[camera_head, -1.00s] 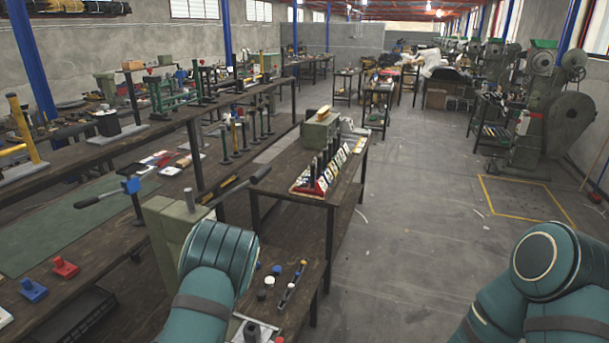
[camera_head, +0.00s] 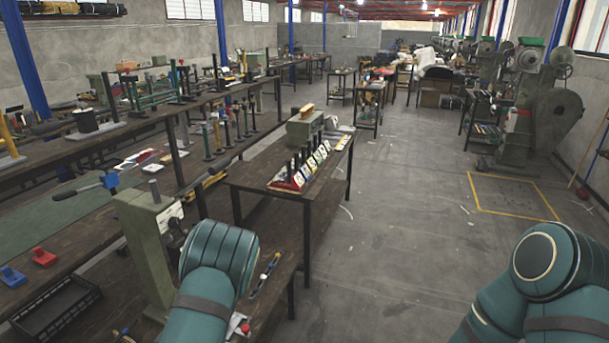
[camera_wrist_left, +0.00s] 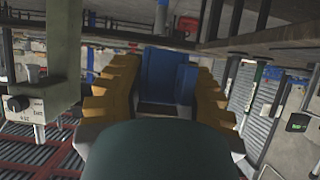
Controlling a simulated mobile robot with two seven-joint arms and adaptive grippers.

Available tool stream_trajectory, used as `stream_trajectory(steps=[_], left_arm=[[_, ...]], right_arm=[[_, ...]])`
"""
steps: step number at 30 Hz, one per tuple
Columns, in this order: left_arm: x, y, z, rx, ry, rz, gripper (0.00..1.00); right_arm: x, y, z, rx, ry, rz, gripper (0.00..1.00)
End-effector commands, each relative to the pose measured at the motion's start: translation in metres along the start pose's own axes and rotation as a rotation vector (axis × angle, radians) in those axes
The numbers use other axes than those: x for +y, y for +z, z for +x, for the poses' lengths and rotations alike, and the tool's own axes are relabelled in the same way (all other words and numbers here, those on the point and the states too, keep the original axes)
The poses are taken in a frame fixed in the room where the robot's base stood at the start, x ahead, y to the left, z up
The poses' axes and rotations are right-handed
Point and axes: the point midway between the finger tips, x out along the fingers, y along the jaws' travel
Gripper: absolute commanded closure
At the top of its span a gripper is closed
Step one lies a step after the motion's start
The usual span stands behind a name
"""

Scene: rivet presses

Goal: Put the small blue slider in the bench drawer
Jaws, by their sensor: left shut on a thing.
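The small blue slider (camera_wrist_left: 162,70) shows in the left wrist view as a blue blocky piece between the yellow fingers of my left gripper (camera_wrist_left: 165,85), which is shut on it. Its lower part is hidden by the gripper body. In the head view my left gripper is hidden or below the picture; only the teal arm shows at the bottom middle. My right gripper is out of view, with only its arm at the lower right. I cannot make out the bench drawer in either view.
A green press (camera_head: 147,245) stands on the bench, close left of my left arm. A red piece (camera_head: 44,256), another blue piece (camera_head: 12,275) and a black crate (camera_head: 60,308) are at the lower left. A dark table (camera_head: 290,187) stands ahead. The floor (camera_head: 400,230) to its right is clear.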

Motion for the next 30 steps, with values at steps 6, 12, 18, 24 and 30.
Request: stream_trajectory(steps=[6, 12, 18, 24, 30], left_arm=[[0.027, 0.011, -0.014, -0.001, 0.180, 0.096, 0.96], [0.065, 0.030, -0.047, -0.001, 0.448, 0.239, 0.96], [0.099, 0.056, -0.101, 0.001, 0.763, 0.409, 0.96], [0.115, 0.077, -0.153, 0.001, 1.009, 0.546, 0.96], [0.118, 0.086, -0.180, 0.003, 1.122, 0.612, 0.96]], right_arm=[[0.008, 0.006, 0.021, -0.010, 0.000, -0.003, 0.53], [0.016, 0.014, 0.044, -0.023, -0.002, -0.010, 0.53], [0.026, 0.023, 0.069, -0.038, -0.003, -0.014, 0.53], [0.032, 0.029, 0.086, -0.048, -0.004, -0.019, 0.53], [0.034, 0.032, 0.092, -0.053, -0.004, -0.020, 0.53]])
